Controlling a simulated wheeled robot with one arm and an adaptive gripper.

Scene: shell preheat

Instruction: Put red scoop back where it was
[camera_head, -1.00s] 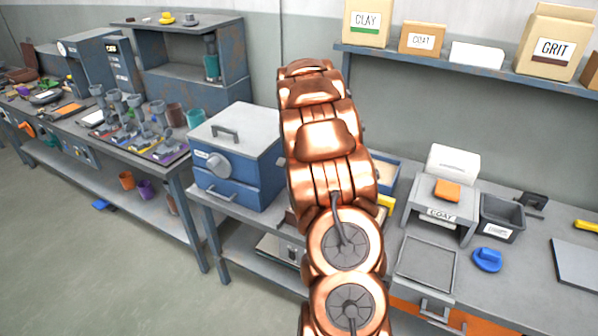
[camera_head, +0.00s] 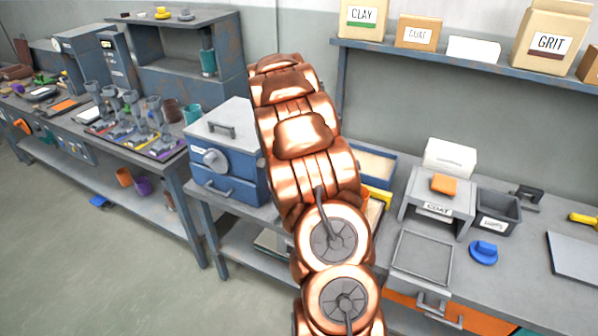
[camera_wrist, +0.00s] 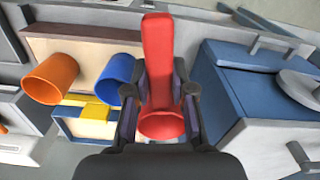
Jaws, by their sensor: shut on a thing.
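The red scoop (camera_wrist: 158,60) is upright in the wrist view, its long flat handle toward the top and its round cup toward the bottom. My gripper (camera_wrist: 160,92) is shut on it, with one dark finger on each side. In the head view my copper arm hides the gripper and most or all of the scoop. I cannot tell what lies directly under the scoop.
A blue oven with a dial (camera_head: 222,150) stands left of my arm; it fills the right of the wrist view (camera_wrist: 255,110). A blue-rimmed tray (camera_head: 378,162) and a yellow piece (camera_head: 378,196) lie right of my arm. A COAT stand (camera_head: 437,205) and grey bin (camera_head: 497,215) are farther right.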

